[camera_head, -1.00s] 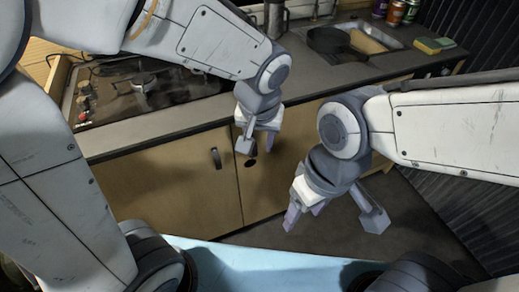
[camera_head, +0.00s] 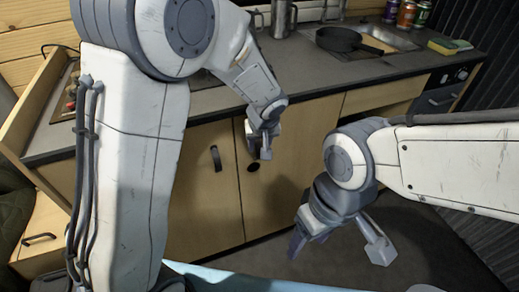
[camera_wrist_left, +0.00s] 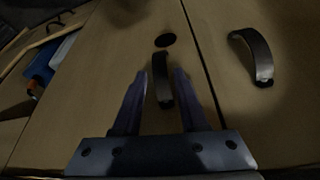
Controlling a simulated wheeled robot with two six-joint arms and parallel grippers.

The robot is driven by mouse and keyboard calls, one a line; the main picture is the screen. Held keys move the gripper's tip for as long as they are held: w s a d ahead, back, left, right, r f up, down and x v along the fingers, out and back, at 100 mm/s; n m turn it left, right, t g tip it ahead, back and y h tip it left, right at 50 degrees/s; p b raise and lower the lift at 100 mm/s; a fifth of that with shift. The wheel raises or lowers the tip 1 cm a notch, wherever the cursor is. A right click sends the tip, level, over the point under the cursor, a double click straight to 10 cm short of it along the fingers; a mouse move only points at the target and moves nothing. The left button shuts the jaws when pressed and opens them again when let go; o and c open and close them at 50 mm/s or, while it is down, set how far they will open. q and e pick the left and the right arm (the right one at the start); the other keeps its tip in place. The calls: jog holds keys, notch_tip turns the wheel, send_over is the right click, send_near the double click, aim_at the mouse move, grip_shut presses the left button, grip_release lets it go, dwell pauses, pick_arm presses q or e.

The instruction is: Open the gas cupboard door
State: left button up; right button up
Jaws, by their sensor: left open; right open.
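A wooden cupboard door (camera_head: 285,185) with a dark round hole (camera_head: 253,166) sits under the counter; I take it as the gas cupboard door. My left gripper (camera_head: 260,147) is in front of its upper left part and hides its handle in the head view. In the left wrist view, the dark handle (camera_wrist_left: 162,88) lies between the open fingers of the left gripper (camera_wrist_left: 160,85), below the hole (camera_wrist_left: 165,40). Whether the fingers touch it I cannot tell. The door looks shut. My right gripper (camera_head: 338,243) is open and empty, low at the right.
A neighbouring door (camera_head: 200,190) with its own dark handle (camera_head: 215,158) is close on the left. The counter (camera_head: 300,75) above carries a black pan (camera_head: 345,40), cans (camera_head: 406,14) and a sponge (camera_head: 450,46). Dark floor (camera_head: 410,240) lies clear at the right.

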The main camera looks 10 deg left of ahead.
pick_arm(q)
jog(key=shift+x, duration=1.15)
grip_shut()
dwell(0.6)
